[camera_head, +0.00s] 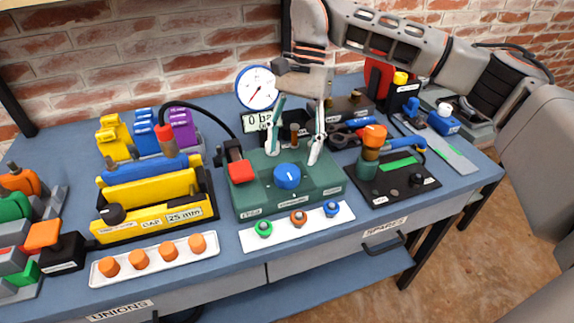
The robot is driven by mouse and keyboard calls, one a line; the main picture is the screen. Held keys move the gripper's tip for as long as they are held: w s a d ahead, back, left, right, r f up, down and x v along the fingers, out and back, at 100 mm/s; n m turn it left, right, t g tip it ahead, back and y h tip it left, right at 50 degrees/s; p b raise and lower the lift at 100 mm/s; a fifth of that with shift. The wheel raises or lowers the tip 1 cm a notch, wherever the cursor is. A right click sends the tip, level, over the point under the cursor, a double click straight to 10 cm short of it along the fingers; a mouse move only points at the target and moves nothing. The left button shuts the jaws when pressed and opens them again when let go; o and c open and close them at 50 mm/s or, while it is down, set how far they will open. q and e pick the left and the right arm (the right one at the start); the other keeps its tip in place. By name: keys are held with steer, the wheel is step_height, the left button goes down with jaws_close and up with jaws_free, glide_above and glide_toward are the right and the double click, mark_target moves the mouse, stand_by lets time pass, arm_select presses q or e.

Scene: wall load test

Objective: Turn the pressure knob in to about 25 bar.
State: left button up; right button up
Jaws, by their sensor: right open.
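A green box (254,195) stands in the middle of the bench, with a blue round knob (287,176) on its front slope. The labels under it are too small to read, so I cannot tell for sure that it is the pressure knob. A round white gauge (257,88) stands behind the box. The display below it (256,121) reads 0 bar. My right gripper (294,152) points down over the back of the green box, its fingers apart. It is above and behind the blue knob, apart from it. A brown fitting (294,131) shows between the fingers. My left gripper is out of view.
A red block switch (241,171) sits left of the blue knob. A white strip with coloured buttons (297,228) lies in front of the box. A yellow clamp (150,215) stands left, a black plate with an orange-topped valve (373,136) right. A brick wall closes the back.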

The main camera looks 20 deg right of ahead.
mark_target(288, 170)
steer(key=x, duration=0.5)
steer(key=shift+w, duration=0.1)
steer(key=c, duration=1.1)
